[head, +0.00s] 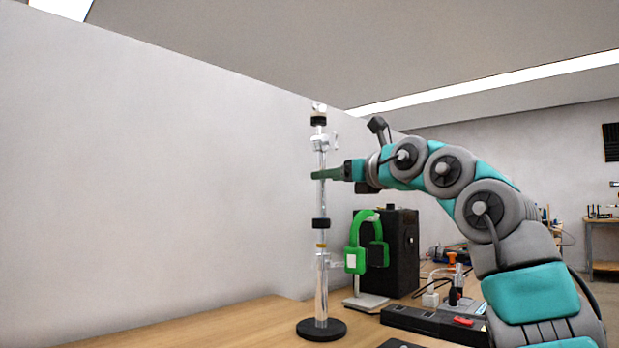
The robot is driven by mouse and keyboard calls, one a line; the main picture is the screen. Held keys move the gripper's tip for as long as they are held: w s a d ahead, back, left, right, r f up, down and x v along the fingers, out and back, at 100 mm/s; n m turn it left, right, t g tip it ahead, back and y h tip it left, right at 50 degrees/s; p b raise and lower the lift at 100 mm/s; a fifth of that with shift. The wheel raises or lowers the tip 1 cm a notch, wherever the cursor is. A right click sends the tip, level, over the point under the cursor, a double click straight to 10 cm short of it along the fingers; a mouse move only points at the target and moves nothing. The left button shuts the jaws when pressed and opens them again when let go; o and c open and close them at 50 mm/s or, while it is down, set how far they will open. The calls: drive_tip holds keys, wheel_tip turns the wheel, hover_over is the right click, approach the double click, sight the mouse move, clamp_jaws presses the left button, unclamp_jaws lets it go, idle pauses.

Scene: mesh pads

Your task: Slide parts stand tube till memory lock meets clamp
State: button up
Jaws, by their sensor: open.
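The parts stand (321,275) is a slim silvery upright tube on a round black base (321,329), standing on the wooden table. A black collar (321,224) sits around the tube at mid-height, with a thin yellowish ring (321,246) below it. Clear and silvery fittings, perhaps the clamp (319,143), and a black cap piece (318,120) are near the top. I cannot tell which piece is the memory lock. My gripper (318,174) is open at the upper tube, its green fingers at the tube below the upper fittings. Whether they touch the tube cannot be told.
Green headphones (355,260) hang on a stand right of the tube, before a black speaker box (402,250). A power strip (430,322) with plugs and cables lies at the front right. The wooden table (200,325) is clear on the left, before a pale wall.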

drive_tip(key=p+x, duration=0.2)
drive_tip(key=x, duration=0.3)
drive_tip(key=shift+w+r+p, duration=0.1)
drive_tip(key=shift+r+p, duration=0.05)
drive_tip(key=shift+p, duration=0.25)
drive_tip(key=shift+p+x, duration=0.3)
drive_tip(key=shift+x, duration=0.5)
clamp_jaws()
idle(0.4)
